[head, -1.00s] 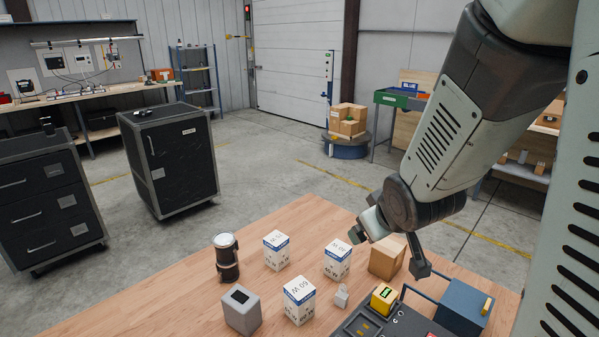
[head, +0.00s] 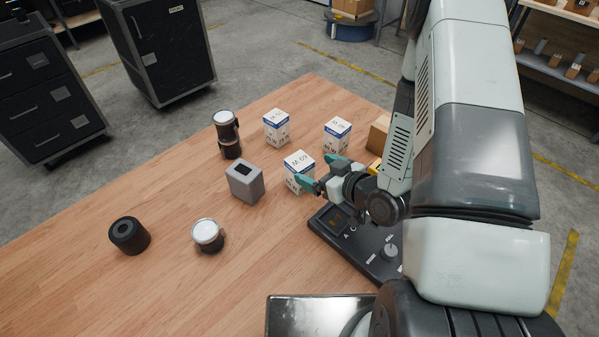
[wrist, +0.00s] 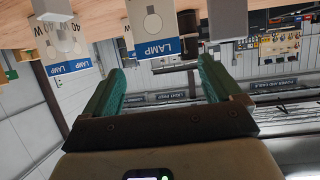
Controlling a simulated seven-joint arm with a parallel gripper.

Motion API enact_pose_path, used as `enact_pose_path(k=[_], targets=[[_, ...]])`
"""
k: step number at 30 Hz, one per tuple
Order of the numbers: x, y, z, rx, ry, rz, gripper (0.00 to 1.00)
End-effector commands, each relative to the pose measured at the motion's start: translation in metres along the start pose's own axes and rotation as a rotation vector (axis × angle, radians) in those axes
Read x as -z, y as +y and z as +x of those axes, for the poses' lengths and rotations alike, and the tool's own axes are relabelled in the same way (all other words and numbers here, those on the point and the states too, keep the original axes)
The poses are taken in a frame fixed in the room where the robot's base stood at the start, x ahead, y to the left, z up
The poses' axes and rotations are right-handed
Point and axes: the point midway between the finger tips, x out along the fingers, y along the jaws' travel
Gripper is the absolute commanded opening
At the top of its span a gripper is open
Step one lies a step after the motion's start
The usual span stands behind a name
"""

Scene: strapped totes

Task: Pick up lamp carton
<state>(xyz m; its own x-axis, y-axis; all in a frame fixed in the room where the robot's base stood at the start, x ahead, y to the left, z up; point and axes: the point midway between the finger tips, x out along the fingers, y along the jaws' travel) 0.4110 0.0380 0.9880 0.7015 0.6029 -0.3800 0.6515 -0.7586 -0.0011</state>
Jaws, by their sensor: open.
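Three white lamp cartons with blue bands stand on the wooden table in the head view: a near one (head: 298,165), a back left one (head: 277,128) and a back right one (head: 337,136). My gripper (head: 322,171) is open and empty at the right side of the near carton, its teal fingertips overlapping that carton's edge in the picture. In the wrist view, a carton marked LAMP (wrist: 157,46) is ahead between the open fingers (wrist: 158,75), and another carton (wrist: 70,55) is to the left. Whether a finger touches a carton cannot be told.
A grey box (head: 245,183) stands left of the near carton, with a dark jar (head: 228,137) behind it. A white-topped jar (head: 207,234) and black cylinder (head: 129,235) stand nearer. A control panel (head: 367,252) lies below my gripper. The table's left front is clear.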

Motion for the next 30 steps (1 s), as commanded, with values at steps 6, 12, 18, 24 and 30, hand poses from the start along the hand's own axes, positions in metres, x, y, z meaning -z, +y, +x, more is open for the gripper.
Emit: enact_pose_path(k=[6, 12, 18, 24, 30], targets=[[0.0, 0.0, 0.027, 0.0, -0.001, -0.001, 0.92], [-0.003, -0.001, 0.047, 0.002, -0.002, -0.003, 0.92], [-0.005, 0.0, 0.075, 0.0, -0.001, -0.002, 0.92], [-0.005, 0.001, 0.081, -0.001, -0.003, 0.0, 0.92], [-0.005, 0.001, 0.081, -0.001, -0.003, 0.0, 0.79]])
